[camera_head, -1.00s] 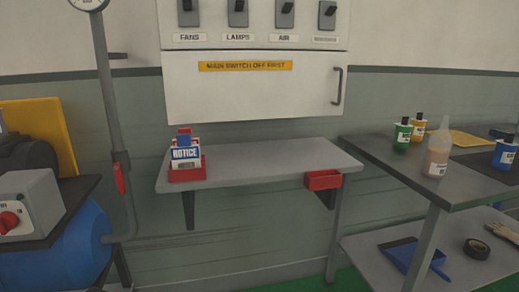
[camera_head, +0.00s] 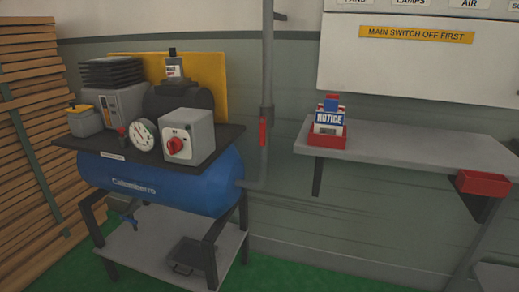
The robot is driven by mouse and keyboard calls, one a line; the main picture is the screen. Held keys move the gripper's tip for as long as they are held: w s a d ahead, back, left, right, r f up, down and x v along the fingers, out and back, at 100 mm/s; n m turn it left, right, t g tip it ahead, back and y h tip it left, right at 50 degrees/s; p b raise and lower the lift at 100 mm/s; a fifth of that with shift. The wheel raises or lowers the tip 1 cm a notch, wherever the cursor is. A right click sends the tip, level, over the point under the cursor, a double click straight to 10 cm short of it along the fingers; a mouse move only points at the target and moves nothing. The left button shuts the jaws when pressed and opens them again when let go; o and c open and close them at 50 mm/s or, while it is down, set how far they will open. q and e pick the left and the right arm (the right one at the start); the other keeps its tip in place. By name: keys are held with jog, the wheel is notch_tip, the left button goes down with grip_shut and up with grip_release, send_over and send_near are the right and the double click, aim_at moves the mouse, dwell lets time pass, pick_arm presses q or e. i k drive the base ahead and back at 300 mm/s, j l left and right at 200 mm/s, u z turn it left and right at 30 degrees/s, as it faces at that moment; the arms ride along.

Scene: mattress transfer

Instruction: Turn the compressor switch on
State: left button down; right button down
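The compressor has a blue horizontal tank (camera_head: 165,183) on a dark stand, at the left of the head view. A grey switch box (camera_head: 190,137) sits at the right end of its black top plate. A red rotary knob (camera_head: 175,145) is on the front of the box; its exact setting is too small to read. A round gauge (camera_head: 143,135) stands just left of the box. Neither of my grippers shows in the head view.
A grey wall shelf (camera_head: 405,149) at the right holds a red tray with a notice box (camera_head: 329,118). A white cabinet (camera_head: 420,60) hangs above. Stacked wooden boards (camera_head: 25,130) stand at the far left. A pipe with a red lever (camera_head: 263,131) rises right of the compressor.

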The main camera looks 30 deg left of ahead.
aim_at(174, 145)
jog(key=u, duration=1.65)
